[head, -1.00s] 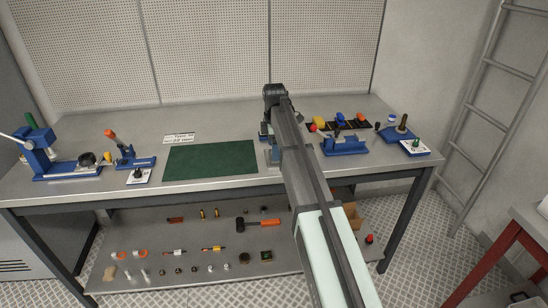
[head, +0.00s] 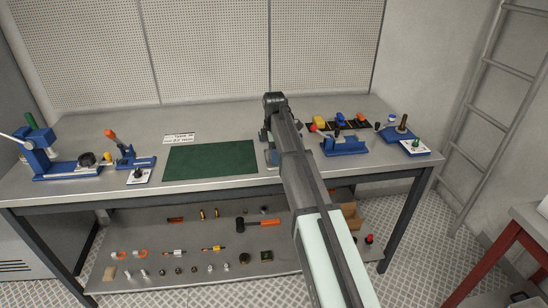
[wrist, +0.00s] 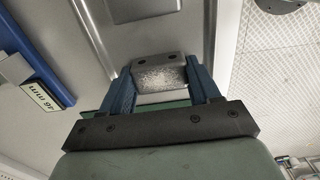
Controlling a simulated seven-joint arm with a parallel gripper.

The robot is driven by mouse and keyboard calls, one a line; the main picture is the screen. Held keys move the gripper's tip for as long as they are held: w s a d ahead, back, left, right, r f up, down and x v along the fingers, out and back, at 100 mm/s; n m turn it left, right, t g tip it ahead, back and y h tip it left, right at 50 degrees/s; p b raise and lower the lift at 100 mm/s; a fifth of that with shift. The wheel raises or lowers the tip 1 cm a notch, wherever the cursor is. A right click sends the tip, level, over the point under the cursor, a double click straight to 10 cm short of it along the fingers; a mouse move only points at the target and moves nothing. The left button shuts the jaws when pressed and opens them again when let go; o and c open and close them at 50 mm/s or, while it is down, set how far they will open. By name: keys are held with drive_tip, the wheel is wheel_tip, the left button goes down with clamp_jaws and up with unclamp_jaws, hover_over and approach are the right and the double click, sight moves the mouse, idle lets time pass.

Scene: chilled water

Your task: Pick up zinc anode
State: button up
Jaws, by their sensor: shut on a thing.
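A grey, speckled metal block (wrist: 160,77), which I take to be the zinc anode, sits between the blue fingers of my gripper in the wrist view. My gripper (wrist: 162,92) is shut on it, with one finger at each side. In the head view my gripper (head: 268,154) is low over the bench, just right of the green mat. My arm hides most of it there, and I cannot make out the anode. I cannot tell whether the block touches the bench.
The green mat (head: 211,161) lies left of my gripper, with a small white sign (head: 180,138) behind it. A blue fixture (head: 344,145) stands to the right. More blue fixtures (head: 135,160) stand at the left. Several small parts lie on the lower shelf (head: 190,258).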

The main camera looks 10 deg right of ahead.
drive_tip(key=c, duration=0.5)
